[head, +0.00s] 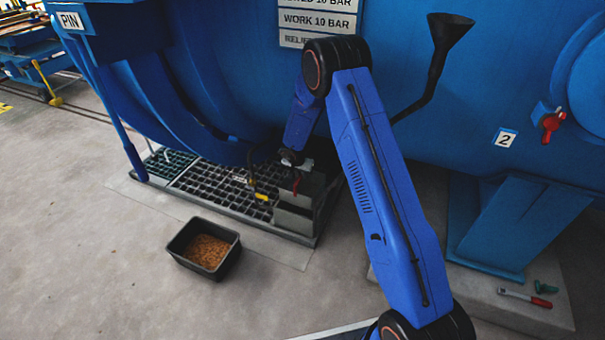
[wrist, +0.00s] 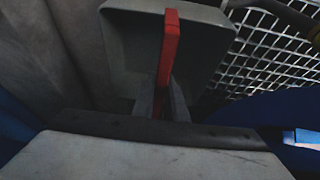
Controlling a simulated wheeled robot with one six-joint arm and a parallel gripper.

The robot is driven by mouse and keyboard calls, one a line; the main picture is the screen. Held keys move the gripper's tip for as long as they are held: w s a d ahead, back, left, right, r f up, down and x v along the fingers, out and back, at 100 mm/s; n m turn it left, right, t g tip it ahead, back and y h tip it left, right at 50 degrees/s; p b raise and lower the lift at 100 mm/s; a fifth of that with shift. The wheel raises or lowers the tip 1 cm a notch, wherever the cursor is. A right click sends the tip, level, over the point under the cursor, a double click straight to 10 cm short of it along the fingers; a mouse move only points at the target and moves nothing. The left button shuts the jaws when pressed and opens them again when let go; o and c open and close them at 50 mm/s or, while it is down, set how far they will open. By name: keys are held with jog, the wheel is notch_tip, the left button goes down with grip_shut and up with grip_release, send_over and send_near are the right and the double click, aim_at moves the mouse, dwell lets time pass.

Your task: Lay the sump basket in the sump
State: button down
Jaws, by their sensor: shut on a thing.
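My gripper (head: 296,178) is low over the right end of the floor grating, and dark parts of it blend together in the head view. In the wrist view my gripper (wrist: 162,100) is shut on an upright red bar (wrist: 168,45), which looks like the handle of the sump basket. A grey box-like shape with raised walls (wrist: 120,38) lies behind the bar. Grey box sides (head: 293,216) also show below my gripper in the head view. I cannot tell which grey surfaces are basket and which are sump; the sump's inside is hidden.
A metal grating (head: 215,188) lies under the blue vessel (head: 235,60), with a yellow item (head: 262,197) on it. A black tray of brown granules (head: 207,251) stands on the floor in front. A blue support (head: 520,225) stands at right. Floor at left is clear.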

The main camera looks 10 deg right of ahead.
aim_at(303, 184)
jog(key=shift+f, duration=1.4)
notch_tip(303, 184, down, 12)
dwell(6.1)
